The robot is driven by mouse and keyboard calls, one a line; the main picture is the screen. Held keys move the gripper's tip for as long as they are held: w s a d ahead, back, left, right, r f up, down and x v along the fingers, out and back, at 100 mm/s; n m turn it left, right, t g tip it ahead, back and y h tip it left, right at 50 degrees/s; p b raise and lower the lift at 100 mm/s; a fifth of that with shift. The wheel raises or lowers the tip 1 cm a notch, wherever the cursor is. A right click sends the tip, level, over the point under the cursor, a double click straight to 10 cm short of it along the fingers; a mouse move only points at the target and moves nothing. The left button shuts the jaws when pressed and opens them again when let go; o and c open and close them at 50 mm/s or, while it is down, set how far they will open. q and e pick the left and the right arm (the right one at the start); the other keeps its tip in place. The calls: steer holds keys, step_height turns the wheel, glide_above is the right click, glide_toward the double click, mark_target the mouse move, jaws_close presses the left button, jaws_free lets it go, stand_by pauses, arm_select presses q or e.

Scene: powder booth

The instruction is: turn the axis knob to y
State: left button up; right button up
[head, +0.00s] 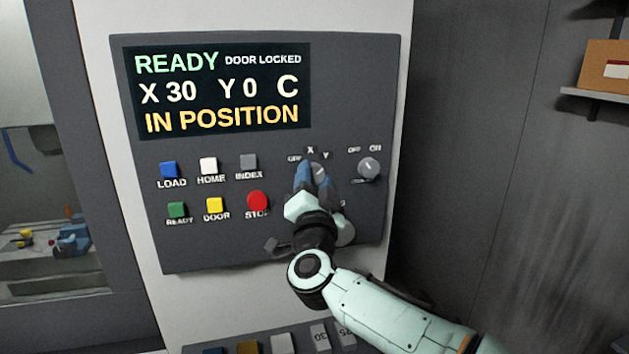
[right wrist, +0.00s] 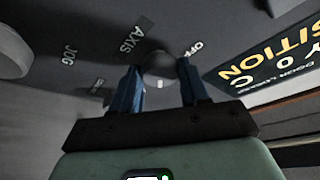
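The axis knob (head: 319,171) is a small grey knob on the dark control panel, under the labels OFF, X and Y. It is partly hidden by my right gripper (head: 312,176) in the head view. In the right wrist view the knob (right wrist: 159,66) sits between the two blue fingertips, with the AXIS label beside it. The fingers stand apart on either side of the knob, and a narrow gap seems to show at each side. A pale mark shows on the knob; which label it points to is unclear. My left gripper is not in view.
The display (head: 220,88) reads READY, DOOR LOCKED, X 30, Y 0, C and IN POSITION. An OFF/ON knob (head: 369,168) is close at right. The red STOP button (head: 257,201) and several other buttons are at left. A round jog control (head: 345,233) is partly hidden below.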

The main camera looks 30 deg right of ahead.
steer(key=o, duration=0.4)
steer(key=shift+c, duration=0.2)
arm_select(q)
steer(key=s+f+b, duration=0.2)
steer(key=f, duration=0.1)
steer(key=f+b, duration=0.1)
steer(key=b, duration=0.1)
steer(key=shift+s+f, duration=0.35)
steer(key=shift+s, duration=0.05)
arm_select(e)
steer(key=v, duration=1.3)
steer(key=shift+f, duration=0.15)
steer(key=shift+s, duration=0.1)
